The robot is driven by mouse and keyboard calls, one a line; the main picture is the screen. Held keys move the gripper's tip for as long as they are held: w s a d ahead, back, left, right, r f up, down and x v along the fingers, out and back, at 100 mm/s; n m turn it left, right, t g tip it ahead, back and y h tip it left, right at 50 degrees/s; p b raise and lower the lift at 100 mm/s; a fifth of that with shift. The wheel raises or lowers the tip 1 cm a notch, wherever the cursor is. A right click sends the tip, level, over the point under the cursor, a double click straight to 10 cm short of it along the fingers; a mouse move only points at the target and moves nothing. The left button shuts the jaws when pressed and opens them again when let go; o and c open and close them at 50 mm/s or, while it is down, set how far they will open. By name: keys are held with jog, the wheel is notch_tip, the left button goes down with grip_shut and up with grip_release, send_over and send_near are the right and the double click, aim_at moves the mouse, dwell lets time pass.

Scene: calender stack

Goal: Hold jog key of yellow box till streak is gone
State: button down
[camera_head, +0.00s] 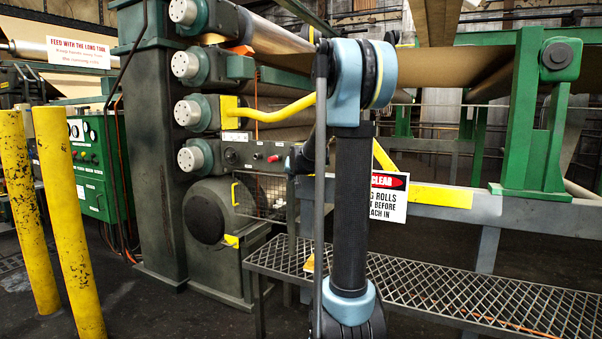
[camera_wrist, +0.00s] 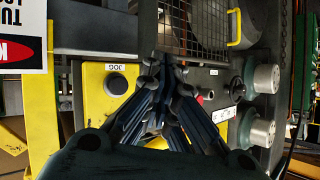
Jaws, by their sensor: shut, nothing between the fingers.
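The yellow box (camera_wrist: 96,105) is left of centre in the wrist view, with a white label reading JOG. Its jog key (camera_wrist: 116,84) is a round dark button under the label. My gripper (camera_wrist: 166,62) is shut and empty, with its fingertips to the right of the key in that view. The fingers overlap the box's right side; I cannot tell whether they touch it. In the head view my arm hides the gripper and the box. A brown sheet (camera_head: 440,64) runs from the rolls at upper right; I cannot make out a streak on it.
A wire mesh guard (camera_wrist: 200,25) is close beyond the fingertips. A grey panel with a red button (camera_head: 273,158) is left of my arm. A warning sign (camera_head: 388,199) hangs right of it. A grated step (camera_head: 470,290) is below, and yellow posts (camera_head: 68,220) stand left.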

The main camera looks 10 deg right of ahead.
jog(key=w+d, duration=0.4)
jog(key=w, duration=0.1)
jog(key=shift+w, duration=0.3)
